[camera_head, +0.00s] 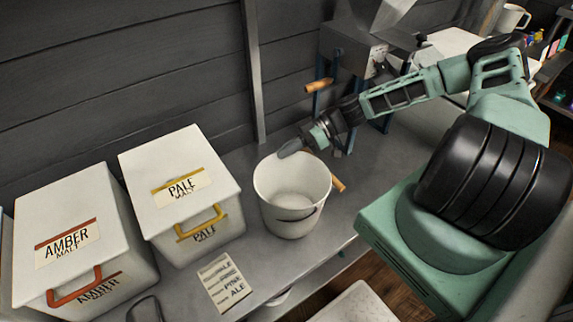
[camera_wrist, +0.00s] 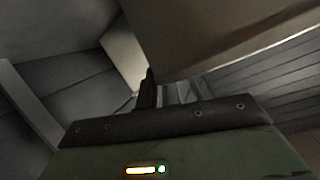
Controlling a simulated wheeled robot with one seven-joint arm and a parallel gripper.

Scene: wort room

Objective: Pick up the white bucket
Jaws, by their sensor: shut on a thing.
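The white bucket (camera_head: 290,215) stands upright on the grey counter, as far as I can tell, just right of the pale malt bin. It is open at the top and looks empty. My gripper (camera_head: 290,148) reaches in from the right and is shut on the bucket's far rim. In the wrist view, a dark finger of my gripper (camera_wrist: 148,92) is against the pale bucket wall (camera_wrist: 215,35), which fills the upper right. The other finger is hidden there.
The pale malt bin (camera_head: 165,215) stands close to the bucket's left, with the amber malt bin (camera_head: 110,220) beyond. A label card (camera_head: 227,284) lies in front. A metal machine (camera_head: 350,58) with wooden handles stands behind right. The dark wall (camera_head: 110,60) is close behind.

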